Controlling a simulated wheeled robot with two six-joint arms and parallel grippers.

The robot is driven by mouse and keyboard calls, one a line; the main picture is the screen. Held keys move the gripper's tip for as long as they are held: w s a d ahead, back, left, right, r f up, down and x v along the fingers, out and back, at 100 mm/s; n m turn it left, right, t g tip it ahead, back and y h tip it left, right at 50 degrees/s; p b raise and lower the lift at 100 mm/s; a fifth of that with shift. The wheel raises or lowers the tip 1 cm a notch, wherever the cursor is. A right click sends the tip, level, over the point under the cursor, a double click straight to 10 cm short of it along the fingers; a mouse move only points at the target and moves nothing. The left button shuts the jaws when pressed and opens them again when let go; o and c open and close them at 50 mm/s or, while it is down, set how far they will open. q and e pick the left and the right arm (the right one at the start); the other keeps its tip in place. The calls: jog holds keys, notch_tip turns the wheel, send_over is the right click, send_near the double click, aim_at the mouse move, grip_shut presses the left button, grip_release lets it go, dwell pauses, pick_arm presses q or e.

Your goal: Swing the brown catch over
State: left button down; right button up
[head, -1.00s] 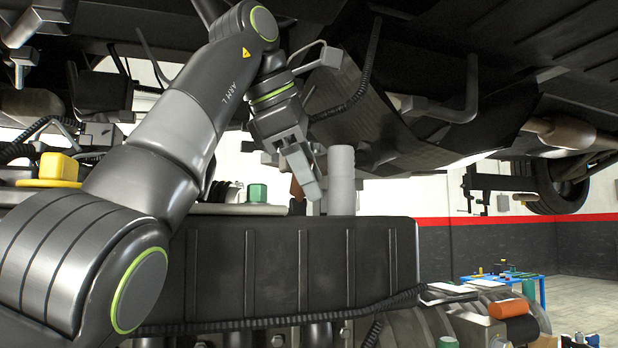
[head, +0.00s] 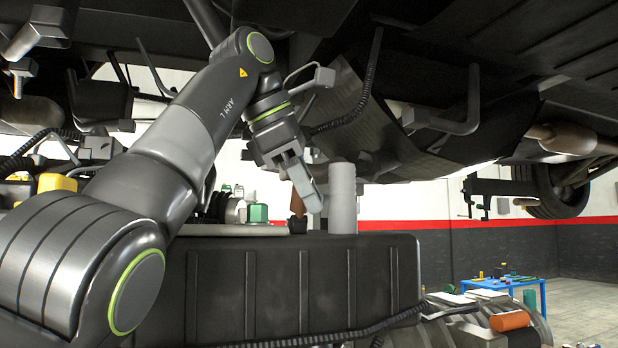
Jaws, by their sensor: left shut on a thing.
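The brown catch (head: 297,205) shows as a small brown piece on top of the dark ribbed engine block, just left of a grey upright cylinder (head: 342,198). My left gripper (head: 308,194) reaches down from the upper left and its fingers are closed at the catch. The fingers cover part of the catch, so its full shape and pivot are hidden. The fingertips are close beside the grey cylinder; I cannot tell whether they touch it. My right gripper is not in view.
The ribbed engine block (head: 290,290) fills the lower middle. A green cap (head: 258,213) stands left of the catch. The vehicle underside hangs low overhead, with a bent pipe (head: 460,115) and a black hose (head: 345,117) near my arm. A blue table (head: 515,287) stands far right.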

pick_arm(q)
jog(key=shift+w+a+r+g+p, duration=0.1)
jog(key=shift+w+g+p, duration=0.1)
jog(key=shift+g+p, duration=0.25)
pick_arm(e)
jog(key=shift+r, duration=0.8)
pick_arm(q)
jog(key=c, duration=1.2)
grip_release()
jog(key=shift+c, duration=0.2)
